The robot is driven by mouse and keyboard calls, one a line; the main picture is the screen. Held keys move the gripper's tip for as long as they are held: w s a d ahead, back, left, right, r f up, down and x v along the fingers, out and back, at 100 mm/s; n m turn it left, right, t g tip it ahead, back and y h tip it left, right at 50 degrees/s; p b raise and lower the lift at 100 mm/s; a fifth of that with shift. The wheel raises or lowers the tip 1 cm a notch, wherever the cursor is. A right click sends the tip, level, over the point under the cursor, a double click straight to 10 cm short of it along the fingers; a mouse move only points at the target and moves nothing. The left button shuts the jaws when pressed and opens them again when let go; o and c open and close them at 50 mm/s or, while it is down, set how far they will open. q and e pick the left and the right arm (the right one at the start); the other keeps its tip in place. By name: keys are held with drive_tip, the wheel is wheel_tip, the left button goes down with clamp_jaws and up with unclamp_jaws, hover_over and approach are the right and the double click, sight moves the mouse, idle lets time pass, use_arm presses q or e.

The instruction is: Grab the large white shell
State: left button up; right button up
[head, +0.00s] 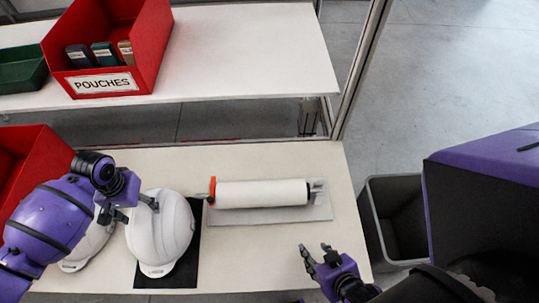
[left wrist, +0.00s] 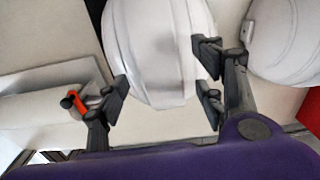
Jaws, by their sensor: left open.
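A white helmet shell (head: 160,238) sits on a black mat (head: 198,262) at the left of the table. A second white shell (head: 84,250) is beside it on the left, partly hidden by my left arm. My left gripper (head: 130,208) is open over the first shell. In the left wrist view the first shell (left wrist: 155,45) shows between the spread fingers of my left gripper (left wrist: 160,85), and it looks larger than the second shell (left wrist: 285,45) at the right. Whether a finger touches it I cannot tell. My right gripper (head: 318,254) is open and empty near the table's front right.
A white roll (head: 262,193) with an orange end lies right of the shells. A red bin (head: 35,160) stands at the left. A red pouches box (head: 110,50) and a green tray (head: 22,70) are on the shelf above. A grey bin (head: 400,215) stands right of the table.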

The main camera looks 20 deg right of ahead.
use_arm(q)
drive_tip(key=shift+f, duration=0.8)
clamp_jaws()
